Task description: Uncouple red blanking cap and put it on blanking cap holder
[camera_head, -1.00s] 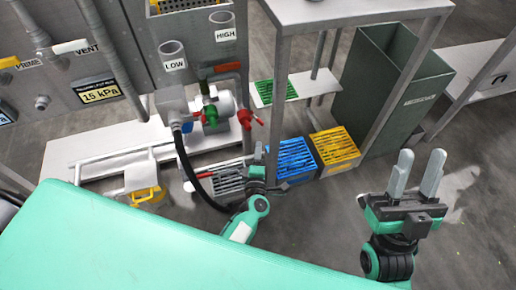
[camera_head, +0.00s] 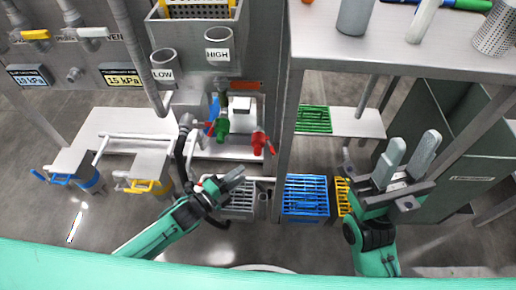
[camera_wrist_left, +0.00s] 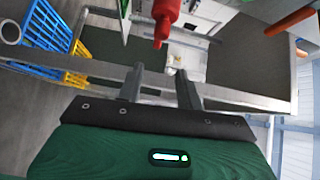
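The red blanking cap (camera_head: 259,142) appears to be the red fitting with small arms on the right side of the pump assembly, beside a green fitting (camera_head: 221,127). A red tapered part (camera_wrist_left: 167,14) hangs into the top of the left wrist view, beyond the fingers. My left gripper (camera_head: 240,175) is below and slightly left of the red fitting in the head view, apart from it. Its two fingers (camera_wrist_left: 161,84) stand apart with nothing between them. My right gripper (camera_head: 411,154) is open and empty at the right. I cannot clearly identify the blanking cap holder.
A metal frame post and shelf (camera_head: 400,40) stand just right of the fittings. Blue (camera_head: 305,197) and yellow (camera_head: 343,198) crates sit below. A dark hose (camera_head: 181,160) runs close to my left gripper. A green bin (camera_head: 452,185) stands at the right.

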